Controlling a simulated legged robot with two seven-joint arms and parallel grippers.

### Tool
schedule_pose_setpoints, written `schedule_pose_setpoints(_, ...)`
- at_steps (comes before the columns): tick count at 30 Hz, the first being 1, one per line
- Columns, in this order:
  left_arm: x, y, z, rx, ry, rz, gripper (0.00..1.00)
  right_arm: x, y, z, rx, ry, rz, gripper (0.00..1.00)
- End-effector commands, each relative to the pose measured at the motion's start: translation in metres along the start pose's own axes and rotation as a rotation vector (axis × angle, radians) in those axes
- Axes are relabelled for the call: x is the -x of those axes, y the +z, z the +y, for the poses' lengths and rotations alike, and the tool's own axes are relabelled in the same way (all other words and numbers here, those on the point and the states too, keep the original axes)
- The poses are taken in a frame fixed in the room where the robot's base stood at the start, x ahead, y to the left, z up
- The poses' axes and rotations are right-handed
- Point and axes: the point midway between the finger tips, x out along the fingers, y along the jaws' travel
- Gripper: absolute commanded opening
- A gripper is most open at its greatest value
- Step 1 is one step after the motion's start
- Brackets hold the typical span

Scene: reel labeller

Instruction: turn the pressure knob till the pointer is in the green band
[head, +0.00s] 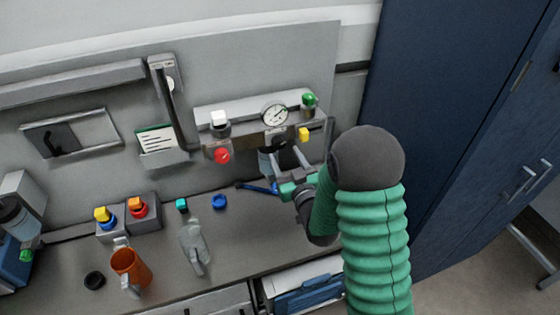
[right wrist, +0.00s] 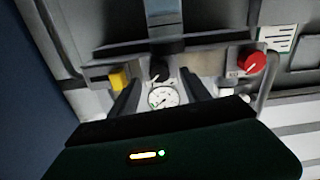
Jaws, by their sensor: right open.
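The round white pressure gauge (head: 275,115) sits on the grey wall unit, and it also shows in the right wrist view (right wrist: 163,97). Its dark pointer is visible, but the dial is too small to tell whether the pointer is in the green band. A black knob (right wrist: 158,73) shows close to the gauge in the right wrist view. My right gripper (head: 284,156) is open in front of the unit, below the gauge, and partly hides this area in the head view. In the right wrist view its fingers (right wrist: 160,88) stand either side of the gauge, with nothing held between them.
A red knob (head: 222,156) and a yellow button (head: 304,134) flank the gripper. A green-topped fitting (head: 309,100) and a white-topped one (head: 220,123) stand on the unit.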

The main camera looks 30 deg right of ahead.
Motion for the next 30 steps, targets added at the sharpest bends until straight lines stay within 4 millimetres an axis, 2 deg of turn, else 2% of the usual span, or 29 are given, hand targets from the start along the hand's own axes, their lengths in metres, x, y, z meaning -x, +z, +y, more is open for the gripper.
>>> schedule_pose_setpoints(1,0.015,-0.006,0.000,0.000,0.000,0.006,0.56,-0.011,-0.009,0.000,0.000,-0.002,-0.001,0.56)
schedule_pose_setpoints(6,0.021,-0.007,0.000,0.000,0.000,0.007,0.56,-0.035,-0.007,-0.002,0.001,-0.003,-0.001,0.56)
schedule_pose_setpoints(16,0.021,-0.007,0.000,0.000,0.000,0.006,0.56,-0.039,-0.006,-0.004,0.003,-0.002,-0.001,0.54)
schedule_pose_setpoints(28,0.021,-0.007,0.000,0.000,0.000,0.006,0.56,-0.041,-0.004,-0.004,0.002,-0.005,-0.004,0.02)
schedule_pose_setpoints(30,0.020,-0.007,0.000,0.000,0.000,0.006,0.56,-0.041,-0.004,-0.003,0.002,-0.004,-0.004,0.00)
